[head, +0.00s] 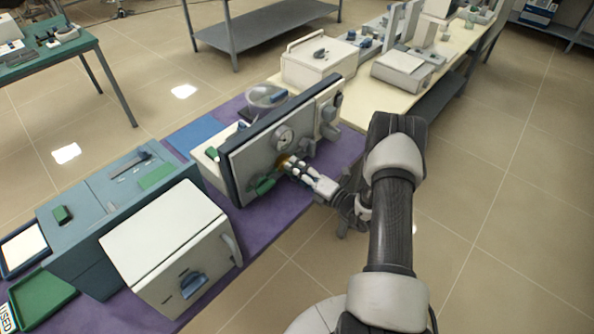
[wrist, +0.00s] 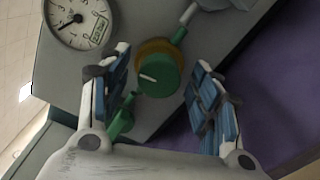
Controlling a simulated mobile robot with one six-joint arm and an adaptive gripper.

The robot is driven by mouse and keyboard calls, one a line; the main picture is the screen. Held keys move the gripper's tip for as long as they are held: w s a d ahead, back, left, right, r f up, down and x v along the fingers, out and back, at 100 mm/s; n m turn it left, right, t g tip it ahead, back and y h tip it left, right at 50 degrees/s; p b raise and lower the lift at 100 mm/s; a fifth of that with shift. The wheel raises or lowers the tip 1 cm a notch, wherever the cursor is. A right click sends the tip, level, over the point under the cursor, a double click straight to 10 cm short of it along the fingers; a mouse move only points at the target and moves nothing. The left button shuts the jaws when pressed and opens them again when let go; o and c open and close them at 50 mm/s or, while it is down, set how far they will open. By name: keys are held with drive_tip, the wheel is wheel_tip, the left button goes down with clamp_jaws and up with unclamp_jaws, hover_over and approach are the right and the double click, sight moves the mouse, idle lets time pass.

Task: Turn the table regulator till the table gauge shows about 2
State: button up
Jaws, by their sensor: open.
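The table gauge (head: 284,137) is a round white dial on the upright grey panel (head: 244,160). It also shows at the top left of the wrist view (wrist: 78,18), cut by the frame edge; its dark needle is visible, but I cannot read its value surely. The regulator (wrist: 160,76) is a green round knob with a white mark and a yellow ring behind it. My gripper (wrist: 161,60) is open, with one blue-padded finger on each side of the knob. Gaps show between both fingers and the knob. In the head view my gripper (head: 300,168) is at the panel front and mostly hides the knob.
A green handle (head: 264,186) is on the panel left of my gripper. A white box furnace with a blue dial (head: 193,283) stands left on the purple-covered table (head: 262,224). Other equipment (head: 318,62) stands on the cream table behind. The floor right of my arm is clear.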

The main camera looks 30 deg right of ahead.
drive_tip(key=v, duration=1.1)
drive_tip(key=shift+s, duration=0.4)
drive_tip(key=shift+d, duration=0.1)
idle(0.5)
